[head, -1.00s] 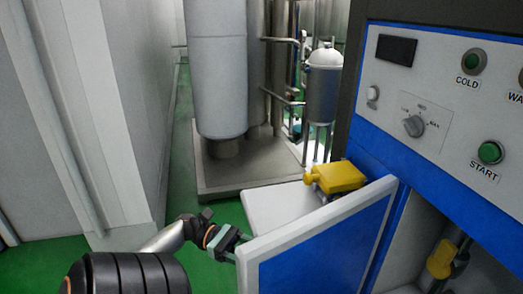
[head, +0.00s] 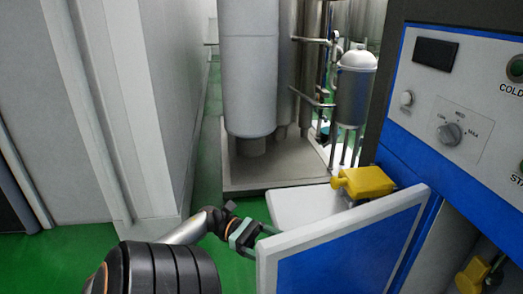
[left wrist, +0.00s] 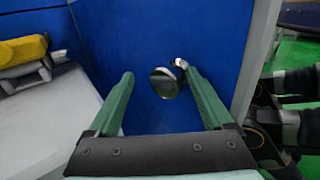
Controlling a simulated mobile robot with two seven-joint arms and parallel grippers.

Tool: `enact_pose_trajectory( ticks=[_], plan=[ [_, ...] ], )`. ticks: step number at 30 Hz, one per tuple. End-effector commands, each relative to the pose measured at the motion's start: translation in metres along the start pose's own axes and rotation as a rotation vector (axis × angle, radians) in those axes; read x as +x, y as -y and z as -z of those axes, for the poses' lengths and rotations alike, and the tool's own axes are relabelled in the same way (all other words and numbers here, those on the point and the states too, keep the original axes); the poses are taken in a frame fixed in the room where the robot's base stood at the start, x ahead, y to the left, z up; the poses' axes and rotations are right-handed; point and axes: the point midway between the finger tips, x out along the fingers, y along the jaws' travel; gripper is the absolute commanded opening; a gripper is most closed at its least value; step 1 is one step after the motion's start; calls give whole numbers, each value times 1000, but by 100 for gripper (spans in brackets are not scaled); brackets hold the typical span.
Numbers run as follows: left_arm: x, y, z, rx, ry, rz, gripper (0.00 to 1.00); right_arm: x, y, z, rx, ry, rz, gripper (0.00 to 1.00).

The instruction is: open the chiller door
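The chiller door (head: 345,250) is a blue panel with a pale rim. In the head view it stands swung out from the blue and white chiller front (head: 450,110). My left gripper (head: 268,232) is at the door's left edge. In the left wrist view the door's blue face (left wrist: 150,35) is ahead, with a round metal disc (left wrist: 163,84) and a small metal knob (left wrist: 181,64). My left gripper's green fingers (left wrist: 158,78) are apart, with the disc and knob between them; contact cannot be told. My right gripper is not in the head view.
A yellow part (head: 365,182) sits on a white slab (head: 303,207) behind the door. Another yellow part (head: 472,275) shows at lower right. Tanks on a grey plinth (head: 235,180) stand behind. A pale wall (head: 110,110) is at left, with green floor (head: 60,265) clear in front.

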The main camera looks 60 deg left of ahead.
Motion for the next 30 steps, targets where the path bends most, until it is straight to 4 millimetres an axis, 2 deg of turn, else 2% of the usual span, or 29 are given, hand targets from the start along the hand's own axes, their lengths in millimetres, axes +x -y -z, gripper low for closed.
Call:
enact_pose_trajectory(
  ticks=[9, 15, 21, 30],
  plan=[
    [-69, 0, 2, -5, -6, 5, 85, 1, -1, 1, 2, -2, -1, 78],
    [-96, 1, 3, -5, -5, 9, 85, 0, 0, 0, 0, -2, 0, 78],
    [-106, 1, 2, -4, -4, 12, 85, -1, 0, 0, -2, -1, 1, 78],
    [-107, 2, 2, -5, -5, 12, 85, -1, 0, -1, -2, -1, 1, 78]
  ],
)
